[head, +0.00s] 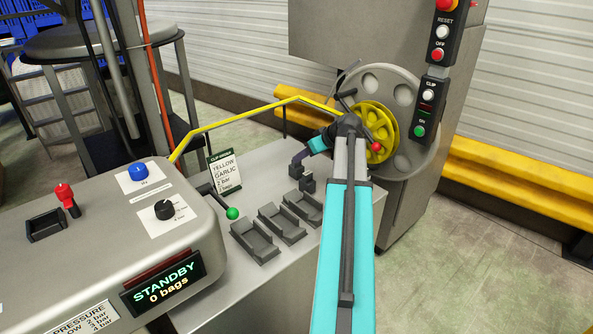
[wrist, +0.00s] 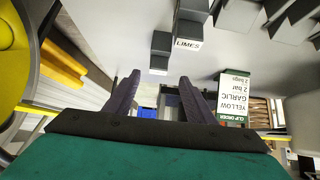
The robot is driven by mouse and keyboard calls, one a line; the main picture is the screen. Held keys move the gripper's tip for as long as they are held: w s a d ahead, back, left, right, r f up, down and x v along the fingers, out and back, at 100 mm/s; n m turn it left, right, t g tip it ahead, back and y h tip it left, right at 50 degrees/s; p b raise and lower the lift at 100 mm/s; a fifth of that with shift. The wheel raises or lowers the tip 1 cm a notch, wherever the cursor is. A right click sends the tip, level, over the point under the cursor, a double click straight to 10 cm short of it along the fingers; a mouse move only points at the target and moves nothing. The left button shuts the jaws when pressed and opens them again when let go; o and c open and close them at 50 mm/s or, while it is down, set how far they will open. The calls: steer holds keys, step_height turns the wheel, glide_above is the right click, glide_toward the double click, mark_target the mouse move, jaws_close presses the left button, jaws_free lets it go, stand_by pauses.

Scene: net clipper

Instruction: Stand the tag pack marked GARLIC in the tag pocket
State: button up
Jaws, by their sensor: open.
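My gripper (head: 301,158) is open above the far part of the grey machine top in the head view. Its two dark fingers stand apart and empty in the wrist view (wrist: 159,80). Several grey trays lie in a row on the machine top, including a near tray (head: 255,241), a middle tray (head: 282,223) and a far tray (head: 304,207). A label reading LIMES (wrist: 188,44) shows near the tray row in the wrist view. Small dark upright blocks (head: 306,184) stand beside my gripper; I cannot tell whether they form the tag pocket. No pack marked GARLIC is readable.
A clip order card (head: 225,173) reads YELLOW, GARLIC, 2 bar. A green-knobbed lever (head: 232,213) stands beside the trays. A yellow reel (head: 374,130) is behind my arm. A yellow rail (head: 230,120) crosses behind the top. The control panel display (head: 163,282) reads STANDBY, 0 bags.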

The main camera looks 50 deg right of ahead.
mark_target(300, 168)
stand_by(0.3)
steer(key=shift+x, duration=2.6)
steer(key=shift+d+r, duration=0.1)
steer(key=shift+d, duration=0.1)
steer(key=shift+c, duration=0.3)
jaws_close()
